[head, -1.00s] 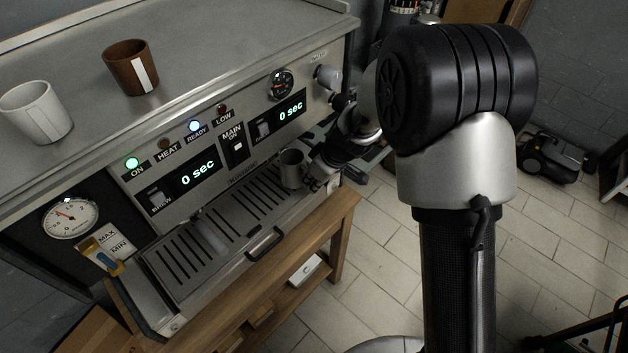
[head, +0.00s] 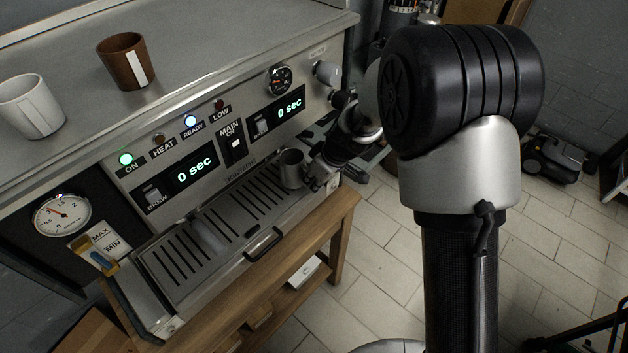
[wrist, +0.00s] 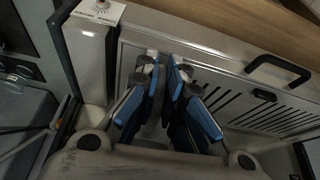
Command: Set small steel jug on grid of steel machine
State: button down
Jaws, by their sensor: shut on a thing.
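The small steel jug (head: 291,169) is upright over the right end of the slotted grid (head: 190,255) of the steel machine (head: 215,130) in the head view. I cannot tell whether its base touches the grid. My gripper (head: 316,178) is shut on the jug from its right side, and the forearm behind it is partly hidden by my own arm. In the wrist view the blue-padded fingers of my gripper (wrist: 165,72) are close together above the machine's tray, with the grid slots (wrist: 225,100) to their right. The jug is not clear there.
A brown mug (head: 126,61) and a white mug (head: 31,106) stand on the machine's top. A black handle (head: 263,244) sticks out at the tray front. The wooden table (head: 300,245) carries the machine. The grid left of the jug is clear.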

jog(key=shift+f+b, duration=0.6)
jog(key=shift+b, duration=0.15)
jog(key=c, duration=1.6)
grip_release()
jog(key=shift+c, duration=0.2)
jog(key=v, duration=1.2)
jog(key=s+d+r+m+t+h, duration=0.1)
jog(key=s+d+r+m, duration=0.2)
jog(key=s+d+r, duration=0.45)
jog(key=s+d+r+m+h, duration=0.1)
jog(key=s+d+r+m, duration=0.25)
jog(key=s, duration=0.65)
jog(key=s+d+m+t+h, duration=0.1)
jog(key=s+d+m, duration=0.3)
jog(key=s, duration=0.5)
jog(key=shift+s+m+h, duration=0.2)
jog(key=shift+m+h, duration=0.15)
jog(key=shift+h, duration=0.05)
